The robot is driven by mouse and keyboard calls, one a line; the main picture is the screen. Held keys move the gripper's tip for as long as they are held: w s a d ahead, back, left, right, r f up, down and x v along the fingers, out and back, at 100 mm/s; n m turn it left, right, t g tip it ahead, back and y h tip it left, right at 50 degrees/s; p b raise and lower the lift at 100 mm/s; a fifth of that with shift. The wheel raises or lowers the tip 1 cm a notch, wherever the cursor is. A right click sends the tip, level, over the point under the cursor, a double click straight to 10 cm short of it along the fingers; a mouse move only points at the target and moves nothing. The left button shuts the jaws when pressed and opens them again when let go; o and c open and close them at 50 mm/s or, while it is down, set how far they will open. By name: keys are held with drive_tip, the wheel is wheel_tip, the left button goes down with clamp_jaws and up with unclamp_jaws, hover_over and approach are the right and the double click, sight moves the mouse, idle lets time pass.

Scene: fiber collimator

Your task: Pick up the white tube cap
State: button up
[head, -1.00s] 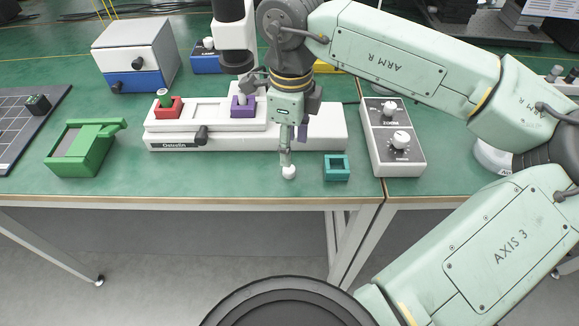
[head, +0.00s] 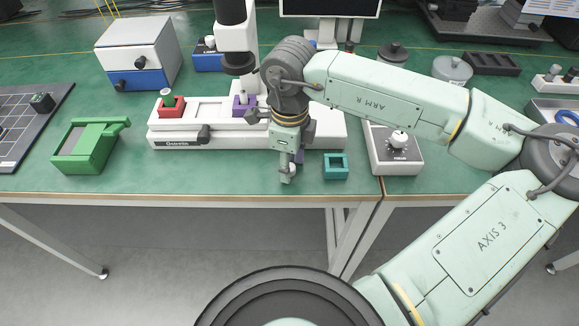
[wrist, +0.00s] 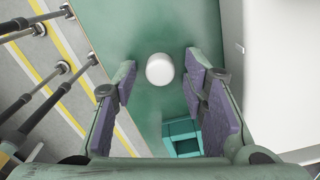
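The white tube cap (wrist: 159,69) shows in the wrist view as a round white top over the green table. It lies between the fingertips of my gripper (wrist: 160,80), with a gap on each side. The gripper is open, its purple-padded fingers pointing down at the table. In the head view, my gripper (head: 287,170) is low over the table near the front edge, in front of the white stage. The cap is mostly hidden there behind the fingers.
A teal square holder (head: 336,167) stands close to the right of my gripper; it also shows in the wrist view (wrist: 183,138). The white stage (head: 180,142) with red and purple blocks is behind. A green holder (head: 85,147) is at left. A knob box (head: 395,160) is at right.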

drive_tip(key=c, duration=0.6)
wheel_tip(320, 180, up, 10)
drive_tip(key=b, duration=0.2)
drive_tip(key=shift+a, duration=0.15)
